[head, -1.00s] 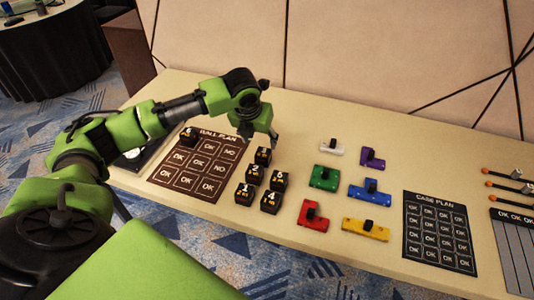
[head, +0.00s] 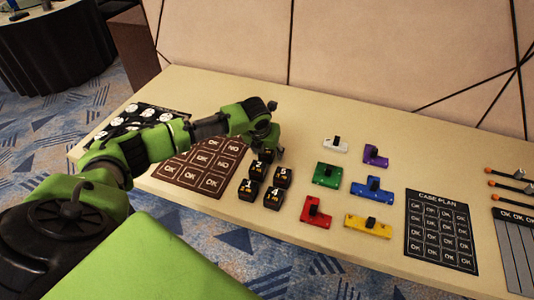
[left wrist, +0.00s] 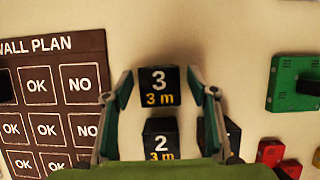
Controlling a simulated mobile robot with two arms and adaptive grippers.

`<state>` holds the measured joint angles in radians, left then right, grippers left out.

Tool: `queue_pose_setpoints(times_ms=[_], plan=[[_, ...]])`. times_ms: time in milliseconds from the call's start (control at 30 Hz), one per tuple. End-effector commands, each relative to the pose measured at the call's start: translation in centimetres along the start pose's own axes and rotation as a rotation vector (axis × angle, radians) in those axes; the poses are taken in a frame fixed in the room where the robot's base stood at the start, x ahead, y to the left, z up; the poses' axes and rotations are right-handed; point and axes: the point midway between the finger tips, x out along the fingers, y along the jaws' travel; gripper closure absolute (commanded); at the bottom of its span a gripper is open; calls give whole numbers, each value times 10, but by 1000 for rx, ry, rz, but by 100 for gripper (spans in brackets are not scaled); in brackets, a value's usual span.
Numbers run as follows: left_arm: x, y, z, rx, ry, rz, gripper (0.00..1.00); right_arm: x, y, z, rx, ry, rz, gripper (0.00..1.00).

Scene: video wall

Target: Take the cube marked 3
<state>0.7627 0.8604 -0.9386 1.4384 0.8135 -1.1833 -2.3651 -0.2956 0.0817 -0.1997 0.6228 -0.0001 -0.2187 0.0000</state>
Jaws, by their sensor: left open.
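The cube marked 3 (left wrist: 160,88) is black with a white 3 and yellow "3 m". In the left wrist view it sits between the two fingers of my left gripper (left wrist: 162,84), which is open, with a gap on each side. In the head view the gripper (head: 273,152) is over the cube marked 3 (head: 266,155) and partly hides it. The cube marked 2 (left wrist: 160,138) is just below it in the wrist view. My right gripper is not in view.
Cubes marked 5 (head: 282,176), 1 (head: 247,189) and 4 (head: 273,197) stand close by. The wall plan board (head: 190,178) lies left, partly under my arm. Coloured blocks, such as the green one (head: 327,175), and the case plan board (head: 440,232) lie right.

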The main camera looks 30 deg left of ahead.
Motion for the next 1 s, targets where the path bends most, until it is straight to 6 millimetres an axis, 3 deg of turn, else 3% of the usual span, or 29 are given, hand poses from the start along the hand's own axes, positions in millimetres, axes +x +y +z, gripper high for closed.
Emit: queue_pose_setpoints(times_ms=[100, 267, 733, 900, 1000], plan=[[0, 0, 0, 0, 0, 0, 50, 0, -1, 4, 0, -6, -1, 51], [0, 0, 0, 0, 1, 1, 90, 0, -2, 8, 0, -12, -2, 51], [-7, 0, 4, -1, -1, 1, 90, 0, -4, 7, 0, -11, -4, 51], [-28, 0, 13, -2, -4, -1, 90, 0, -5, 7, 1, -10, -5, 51], [-46, 7, 9, -2, -3, 2, 90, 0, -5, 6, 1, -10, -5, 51]])
